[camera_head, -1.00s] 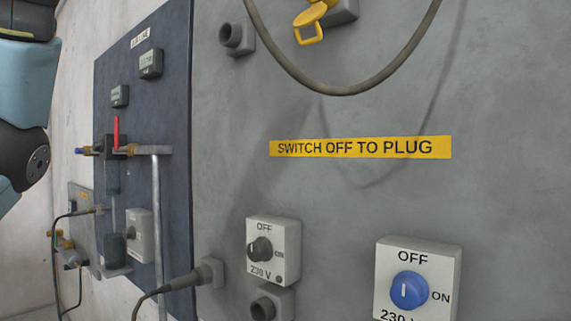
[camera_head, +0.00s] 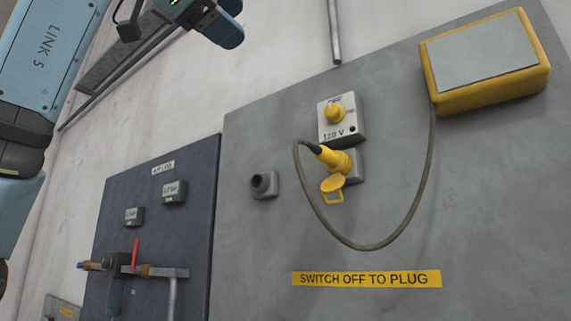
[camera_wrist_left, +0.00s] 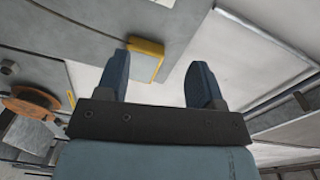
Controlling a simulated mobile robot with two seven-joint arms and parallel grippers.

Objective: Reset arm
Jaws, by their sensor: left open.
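My left gripper (camera_head: 226,22) is at the top edge of the head view, left of centre, partly cut off. It is high in front of the pale wall, apart from the panels. In the left wrist view my left gripper (camera_wrist_left: 157,68) has its two blue fingers spread wide, with nothing between them. My left arm (camera_head: 50,50) comes in along the left edge of the head view. My right gripper is not in view.
The grey panel (camera_head: 480,200) carries a yellow-edged box (camera_head: 485,62), a 120 V switch (camera_head: 340,118), a yellow plug (camera_head: 333,158) with a hanging cable (camera_head: 425,165), and an empty-looking socket (camera_head: 263,184). A dark blue panel (camera_head: 195,225) with a red-handled valve (camera_head: 135,255) stands left.

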